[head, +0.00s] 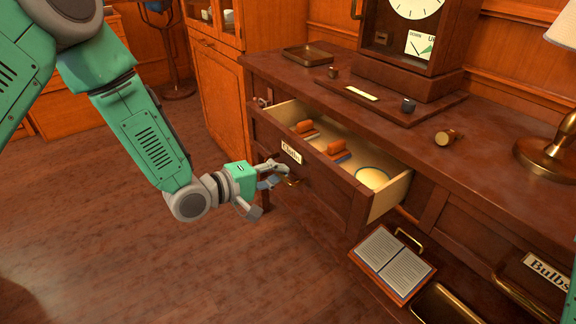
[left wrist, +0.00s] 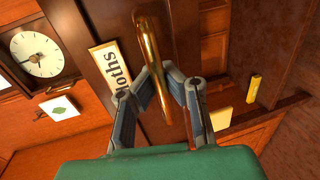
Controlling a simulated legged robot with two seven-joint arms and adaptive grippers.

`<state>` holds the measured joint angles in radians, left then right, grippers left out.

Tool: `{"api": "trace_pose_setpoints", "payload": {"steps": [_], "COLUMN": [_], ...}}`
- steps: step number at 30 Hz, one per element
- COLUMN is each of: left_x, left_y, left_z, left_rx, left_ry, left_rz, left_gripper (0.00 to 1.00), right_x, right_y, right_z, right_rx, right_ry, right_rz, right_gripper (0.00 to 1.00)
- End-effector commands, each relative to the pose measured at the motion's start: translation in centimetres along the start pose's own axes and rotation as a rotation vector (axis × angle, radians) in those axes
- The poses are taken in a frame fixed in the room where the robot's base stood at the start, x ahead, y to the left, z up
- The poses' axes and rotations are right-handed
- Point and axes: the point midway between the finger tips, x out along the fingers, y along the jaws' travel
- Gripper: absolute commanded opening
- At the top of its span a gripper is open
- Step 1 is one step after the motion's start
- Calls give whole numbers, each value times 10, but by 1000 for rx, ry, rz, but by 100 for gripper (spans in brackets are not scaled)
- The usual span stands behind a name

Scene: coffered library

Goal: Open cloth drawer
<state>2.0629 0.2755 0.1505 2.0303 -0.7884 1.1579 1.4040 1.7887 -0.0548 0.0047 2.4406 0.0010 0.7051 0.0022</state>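The cloth drawer (head: 318,174), labelled "Cloths", is pulled part-way out of the dark wooden counter. Its label also shows in the left wrist view (left wrist: 116,70). Inside it are orange-and-blue brush-like items (head: 336,148) and a round pale yellow item (head: 371,178). The brass drawer handle (left wrist: 156,60) runs between the fingers of my left gripper (left wrist: 160,72), whose tips bend in close on both sides of it. In the head view my left gripper (head: 268,188) is at the drawer front. The finger contact is partly hidden. My right gripper is not in view.
A clock (head: 408,12), a tray (head: 307,55), a brass cylinder (head: 448,138) and a lamp base (head: 549,155) stand on the counter (head: 490,165). An open book (head: 393,262) is below the drawer's right end. A "Bulbs" drawer is at right. The floor (head: 110,230) at left is clear.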

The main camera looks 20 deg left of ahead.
Motion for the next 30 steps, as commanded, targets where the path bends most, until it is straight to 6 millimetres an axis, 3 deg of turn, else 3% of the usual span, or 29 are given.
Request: {"api": "trace_pose_setpoints", "payload": {"steps": [1,6,12,22,25,30], "left_x": [-17,-62,-91,-93,-93,-93], "left_y": [-2,-12,-21,-24,-24,-22], "left_z": [-1,0,1,1,1,1], "left_rx": [-11,-10,-5,-3,-3,-3], "left_ry": [5,4,1,0,0,0], "left_rz": [-16,-16,-14,-15,-15,-11], "left_gripper": [0,0,0,0,32,32], "right_x": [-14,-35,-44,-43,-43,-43], "right_y": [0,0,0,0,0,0], "right_z": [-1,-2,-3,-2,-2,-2], "right_rx": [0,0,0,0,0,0], "right_ry": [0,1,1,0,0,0], "right_rz": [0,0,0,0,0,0], "right_gripper": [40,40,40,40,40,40]}}
